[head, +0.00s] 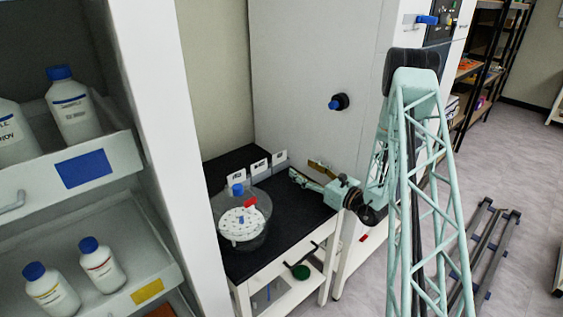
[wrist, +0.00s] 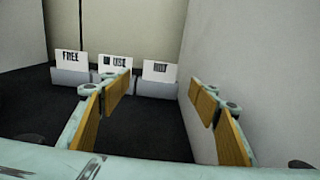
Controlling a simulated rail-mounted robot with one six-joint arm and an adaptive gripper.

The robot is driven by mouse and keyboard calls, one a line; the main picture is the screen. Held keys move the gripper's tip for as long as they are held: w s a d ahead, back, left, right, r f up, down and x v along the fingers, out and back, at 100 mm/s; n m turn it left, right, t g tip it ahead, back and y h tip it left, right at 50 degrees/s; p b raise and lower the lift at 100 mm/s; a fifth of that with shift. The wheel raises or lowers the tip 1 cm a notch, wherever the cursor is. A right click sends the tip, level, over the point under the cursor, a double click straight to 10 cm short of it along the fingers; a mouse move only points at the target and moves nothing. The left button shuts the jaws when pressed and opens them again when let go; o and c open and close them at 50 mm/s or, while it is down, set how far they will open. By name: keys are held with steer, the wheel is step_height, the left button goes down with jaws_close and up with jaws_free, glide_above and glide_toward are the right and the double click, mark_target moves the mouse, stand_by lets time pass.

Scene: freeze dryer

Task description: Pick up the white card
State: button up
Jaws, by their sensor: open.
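Three white cards stand upright in grey holders at the back of a black bench top. In the wrist view the left card (wrist: 71,59) reads FREE and the middle card (wrist: 115,62) reads IN USE, its right part hidden by a finger. The right card (wrist: 160,69) has a short word that I cannot read surely. The cards also show in the head view, the right one (head: 279,158) nearest my gripper (head: 306,171). My gripper (wrist: 162,98) is open and empty, its yellow-padded fingers spread wide, with the right card beyond the gap between them.
A clear round vessel with a white disc (head: 242,224) and a blue-capped top stands on the black bench top (head: 290,215). A tall pale cabinet wall (head: 310,80) is close on the right. Shelves with blue-capped bottles (head: 75,105) are at left.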

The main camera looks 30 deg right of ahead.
steer(key=shift+w, duration=0.1)
stand_by(0.3)
steer(key=b, duration=0.1)
glide_toward(280, 154)
steer(key=shift+x, duration=1.75)
steer(key=shift+w+f, duration=0.1)
steer(key=shift+f, duration=0.05)
steer(key=shift+b+x, duration=0.75)
steer(key=shift+x, duration=1.8)
steer(key=shift+c, duration=0.6)
steer(key=c, duration=0.5)
